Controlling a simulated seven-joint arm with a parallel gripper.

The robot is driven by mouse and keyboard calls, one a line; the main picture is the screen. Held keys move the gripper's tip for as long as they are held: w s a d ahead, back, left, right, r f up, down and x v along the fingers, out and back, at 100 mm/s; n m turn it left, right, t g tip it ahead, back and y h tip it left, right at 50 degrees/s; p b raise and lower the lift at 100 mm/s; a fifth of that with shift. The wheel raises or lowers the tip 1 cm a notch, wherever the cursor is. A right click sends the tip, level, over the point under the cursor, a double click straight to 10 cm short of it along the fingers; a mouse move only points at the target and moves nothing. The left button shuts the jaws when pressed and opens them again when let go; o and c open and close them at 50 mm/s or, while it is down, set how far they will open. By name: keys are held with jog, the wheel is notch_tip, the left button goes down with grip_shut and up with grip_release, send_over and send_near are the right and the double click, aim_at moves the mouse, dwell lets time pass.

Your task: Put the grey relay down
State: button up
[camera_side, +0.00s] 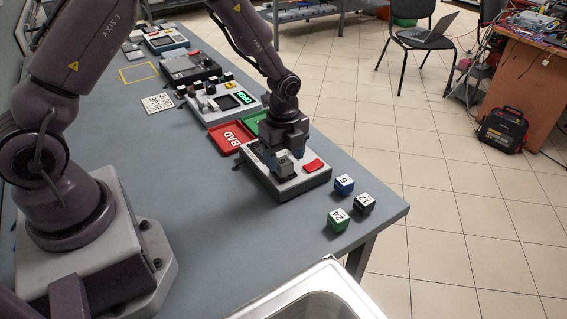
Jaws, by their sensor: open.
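The grey relay (285,169) is a small block at the white-topped device (290,187) with a red button (313,166). My gripper (286,156) is directly above the relay, pointing down, with its jaws open around or just over the relay's top. The gripper hides the relay's upper part and some of the device's top. I cannot tell whether the relay is seated in a socket or only rests on the device.
A red tray marked BAD (231,137) and a green tray (254,121) lie behind the device. Blue (344,184), black (364,203) and green (338,219) numbered cubes stand near the table's right corner.

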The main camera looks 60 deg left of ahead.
aim_at(284, 161)
jog(key=s+d+r+n+t, duration=0.1)
jog(key=s+r+n, duration=0.3)
jog(key=r, duration=0.7)
jog(key=s+r+n+t, duration=0.2)
jog(key=s+r+n, duration=0.2)
jog(key=r, duration=0.7)
jog(key=s+d+r+n+t, duration=0.1)
jog(key=s+r+n, duration=0.1)
jog(key=s+n, duration=0.3)
jog(key=s+d+r+n+t, duration=0.1)
jog(key=s+r+n, duration=0.2)
jog(key=s+n, duration=0.2)
jog(key=shift+s+r+t, duration=0.3)
jog(key=shift+s, duration=0.9)
